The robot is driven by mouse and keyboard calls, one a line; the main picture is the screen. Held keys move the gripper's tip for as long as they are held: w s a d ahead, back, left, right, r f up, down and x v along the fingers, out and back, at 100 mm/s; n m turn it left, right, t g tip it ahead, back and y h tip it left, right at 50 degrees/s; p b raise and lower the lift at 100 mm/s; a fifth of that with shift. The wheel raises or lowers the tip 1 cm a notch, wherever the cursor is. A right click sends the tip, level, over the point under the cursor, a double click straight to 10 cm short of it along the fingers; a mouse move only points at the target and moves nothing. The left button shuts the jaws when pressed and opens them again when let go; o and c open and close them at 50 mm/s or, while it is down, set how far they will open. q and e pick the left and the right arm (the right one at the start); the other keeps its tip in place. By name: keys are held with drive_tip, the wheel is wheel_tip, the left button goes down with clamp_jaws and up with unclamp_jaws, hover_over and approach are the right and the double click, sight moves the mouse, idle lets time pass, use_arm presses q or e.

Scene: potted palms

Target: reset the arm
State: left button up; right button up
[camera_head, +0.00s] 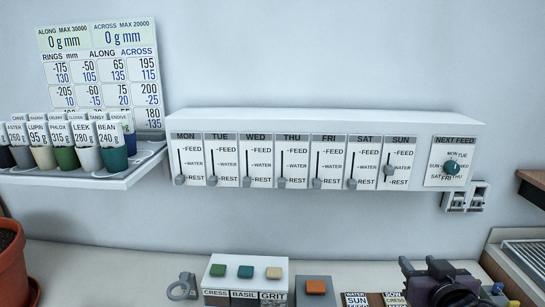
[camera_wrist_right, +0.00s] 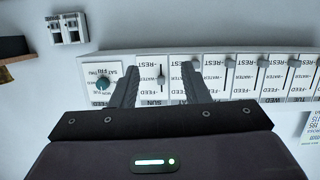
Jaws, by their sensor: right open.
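My right gripper (camera_head: 440,282) shows at the bottom right of the head view, dark and low in front of the wall panel. In the right wrist view its two fingers (camera_wrist_right: 160,80) are spread, with nothing held between them. That view is upside down, and the SUN slider strip (camera_wrist_right: 158,92) shows between the fingers. The white weekday panel (camera_head: 310,118) has sliders from MON to SUN. The SUN slider (camera_head: 388,170) stands near WATER; the others are at REST. My left gripper is not in view.
The teal NEXT FEED dial (camera_head: 452,167) is at the panel's right end. A switch box (camera_head: 465,197) sits below it. A button box (camera_head: 246,275) and an orange button (camera_head: 316,287) stand on the counter. A cup shelf (camera_head: 120,180) and terracotta pot (camera_head: 12,265) are left.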

drive_tip(key=s+a+f+n+g+y, duration=0.1)
drive_tip(key=s+a+f+g, duration=0.25)
drive_tip(key=s+f, duration=0.4)
drive_tip(key=s+a+f+n+g, duration=0.1)
drive_tip(key=s+a+f+g, duration=0.25)
drive_tip(key=s+f, duration=0.4)
drive_tip(key=s+a+f+n+g+y, duration=0.1)
drive_tip(key=s+a+f+g, duration=0.2)
drive_tip(key=s+f+g, duration=0.35)
wheel_tip(320, 180, down, 33)
drive_tip(key=s, duration=0.3)
drive_tip(key=s+d+f, duration=0.2)
drive_tip(key=s+f, duration=0.6)
drive_tip(key=s, duration=0.1)
drive_tip(key=s+d+f, duration=0.2)
drive_tip(key=s+f, duration=0.6)
drive_tip(key=s, duration=0.1)
drive_tip(key=shift+s+f+g+b, duration=0.3)
drive_tip(key=shift+g+b, duration=0.05)
drive_tip(key=shift+b, duration=0.05)
idle(2.0)
